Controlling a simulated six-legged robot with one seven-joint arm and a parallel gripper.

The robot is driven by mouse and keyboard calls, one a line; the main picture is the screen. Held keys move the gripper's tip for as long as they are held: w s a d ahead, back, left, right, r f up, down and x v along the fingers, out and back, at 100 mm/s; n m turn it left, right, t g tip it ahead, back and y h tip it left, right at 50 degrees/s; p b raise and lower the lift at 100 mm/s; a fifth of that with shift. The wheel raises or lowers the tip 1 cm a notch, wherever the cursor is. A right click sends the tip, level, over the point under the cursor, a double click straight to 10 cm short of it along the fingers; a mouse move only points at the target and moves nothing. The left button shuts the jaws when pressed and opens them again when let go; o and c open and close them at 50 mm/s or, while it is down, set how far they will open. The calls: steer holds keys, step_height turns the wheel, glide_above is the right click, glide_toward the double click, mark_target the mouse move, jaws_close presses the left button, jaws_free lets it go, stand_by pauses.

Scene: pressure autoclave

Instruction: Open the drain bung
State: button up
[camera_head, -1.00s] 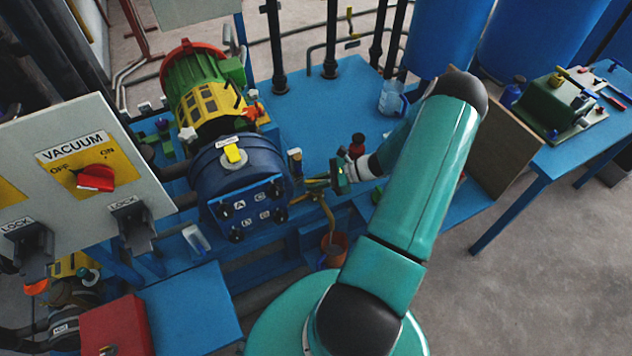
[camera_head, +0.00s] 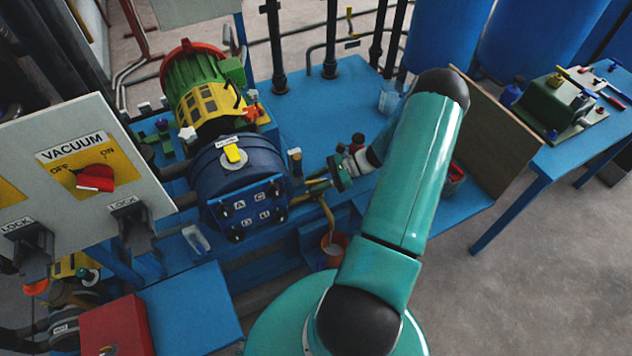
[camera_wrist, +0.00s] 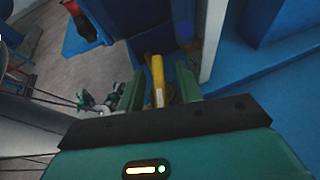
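The blue autoclave vessel (camera_head: 240,180) stands left of centre in the head view. A brass-yellow fitting (camera_head: 316,184) with a curved pipe (camera_head: 328,212) comes off its right side; I cannot tell which part is the drain bung. My gripper (camera_head: 328,181) is at this fitting, coming from the right. In the wrist view my gripper (camera_wrist: 160,88) is open, and a yellow lever-like piece (camera_wrist: 158,78) shows between its two fingers with gaps on both sides. I cannot tell whether a finger touches it. The far end of the piece is dark and unclear.
An orange bucket (camera_head: 333,250) is below the curved pipe. The vacuum panel (camera_head: 75,185) is at left. Open floor (camera_head: 540,270) is at right.

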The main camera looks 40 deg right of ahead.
steer(key=v, duration=1.3)
steer(key=shift+d+r, duration=0.25)
steer(key=shift+s, duration=0.15)
steer(key=w+a+r+n+g+h, duration=0.35)
steer(key=a+r+n, duration=0.25)
steer(key=a+r, duration=0.4)
steer(key=w+a+r+n+g+h, duration=0.3)
steer(key=w+a+r+n, duration=0.15)
steer(key=a+r, duration=0.5)
steer(key=s+a+r+n+t+h, duration=0.2)
steer(key=s+a+r+n, duration=0.4)
steer(key=a, duration=0.3)
steer(key=s+a+r+n+t+h, duration=0.3)
steer(key=s+a+r+n, duration=0.3)
steer(key=a+r, duration=0.3)
steer(key=shift+s+a+n, duration=0.25)
steer(key=shift+s+n, duration=0.15)
steer(key=shift+n, duration=0.35)
